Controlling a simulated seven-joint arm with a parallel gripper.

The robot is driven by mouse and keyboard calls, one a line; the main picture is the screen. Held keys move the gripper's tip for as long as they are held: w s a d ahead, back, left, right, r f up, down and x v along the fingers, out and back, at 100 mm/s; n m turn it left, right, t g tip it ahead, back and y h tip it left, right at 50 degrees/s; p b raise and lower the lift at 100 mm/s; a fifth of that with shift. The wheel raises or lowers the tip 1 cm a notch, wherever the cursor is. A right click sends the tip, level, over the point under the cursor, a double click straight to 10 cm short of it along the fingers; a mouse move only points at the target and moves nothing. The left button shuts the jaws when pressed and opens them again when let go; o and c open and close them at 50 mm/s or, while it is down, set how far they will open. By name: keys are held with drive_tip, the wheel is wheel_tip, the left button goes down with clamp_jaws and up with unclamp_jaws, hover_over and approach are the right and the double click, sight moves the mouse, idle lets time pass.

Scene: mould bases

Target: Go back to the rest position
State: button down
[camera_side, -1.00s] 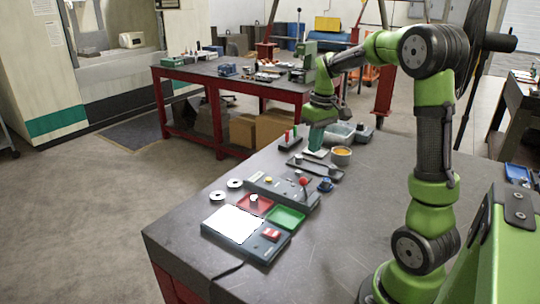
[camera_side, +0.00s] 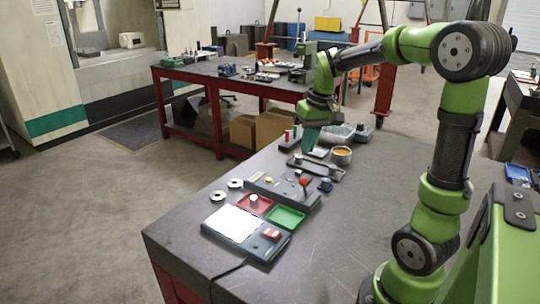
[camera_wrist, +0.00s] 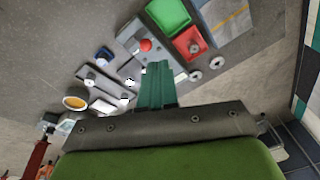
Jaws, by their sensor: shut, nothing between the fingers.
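My gripper (camera_side: 309,150) hangs above the far part of the dark work table (camera_side: 335,215), its teal fingers pointing down. In the wrist view the gripper (camera_wrist: 157,70) shows its teal fingers together, with nothing held between them. In the side view the fingertips are near a grey tray strip (camera_side: 328,174) and an orange-filled cup (camera_side: 341,155). I cannot tell exactly how high the tips are above the table.
A grey box with a red ball lever (camera_side: 303,182), red tray (camera_side: 256,204), green tray (camera_side: 286,217) and white-topped panel (camera_side: 235,224) cover the table's left side. Two washers (camera_side: 235,183) lie beside them. A grey bin (camera_side: 338,132) stands behind. The table's right side is clear.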

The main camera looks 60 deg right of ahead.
drive_tip(key=s+a+r+t+y, duration=0.1)
drive_tip(key=s+a, duration=0.3)
drive_tip(key=a, duration=0.6)
drive_tip(key=s+a+r+n+t, duration=0.1)
drive_tip(key=s+a+t, duration=0.3)
drive_tip(key=a, duration=0.5)
drive_tip(key=shift+a+r+n+y, duration=0.15)
drive_tip(key=shift+a+n+y, duration=0.15)
drive_tip(key=shift+a+y, duration=0.1)
